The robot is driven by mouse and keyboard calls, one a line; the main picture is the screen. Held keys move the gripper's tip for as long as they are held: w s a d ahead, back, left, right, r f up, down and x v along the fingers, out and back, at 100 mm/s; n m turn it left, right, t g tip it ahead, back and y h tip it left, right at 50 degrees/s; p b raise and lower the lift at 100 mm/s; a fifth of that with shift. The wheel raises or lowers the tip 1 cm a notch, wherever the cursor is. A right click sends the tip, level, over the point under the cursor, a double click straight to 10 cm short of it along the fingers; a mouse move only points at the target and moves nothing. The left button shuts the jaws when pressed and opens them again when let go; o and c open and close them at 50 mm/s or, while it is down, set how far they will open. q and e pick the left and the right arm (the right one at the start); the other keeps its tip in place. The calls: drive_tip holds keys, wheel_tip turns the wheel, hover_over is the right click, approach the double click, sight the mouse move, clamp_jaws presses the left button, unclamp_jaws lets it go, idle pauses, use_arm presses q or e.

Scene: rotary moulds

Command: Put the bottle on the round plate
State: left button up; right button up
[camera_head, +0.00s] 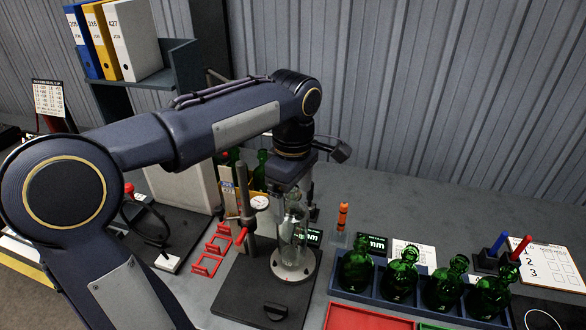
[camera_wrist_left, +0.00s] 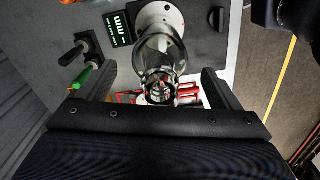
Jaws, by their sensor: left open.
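A clear glass bottle (camera_head: 292,232) stands upright on the round plate (camera_head: 293,270), a pale disc on a dark base. In the left wrist view the bottle (camera_wrist_left: 160,62) is seen from its mouth end, with its far end over the round plate (camera_wrist_left: 159,12). My left gripper (camera_head: 298,198) is around the top of the bottle from above. Its fingers, one on each side in the left wrist view (camera_wrist_left: 160,84), stand apart with gaps to the glass. The arm and gripper partly hide the bottle's top in the head view. My right gripper is not seen.
A post with a dial gauge (camera_head: 260,202) stands close left of the bottle. Red frames (camera_head: 210,250) lie left of it. A blue rack (camera_head: 405,300) with several green bottles is at the right. An orange-topped tool (camera_head: 341,218) stands behind the rack.

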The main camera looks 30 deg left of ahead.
use_arm(q)
wheel_tip(320, 180, up, 9)
drive_tip(key=shift+f+p, duration=0.15)
drive_tip(key=shift+p, duration=0.15)
drive_tip(key=s+d+f+m+t+h, duration=0.2)
drive_tip(key=s+f+m, duration=0.6)
drive_tip(key=s+d+f+m+t+h, duration=0.1)
drive_tip(key=s+d+f+m+t, duration=0.1)
drive_tip(key=s+f+m, duration=0.6)
drive_tip(key=shift+s+f+t+h, duration=0.15)
drive_tip(key=shift+s+t+h, duration=0.3)
drive_tip(key=shift+t, duration=0.35)
drive_tip(key=shift+d, duration=0.1)
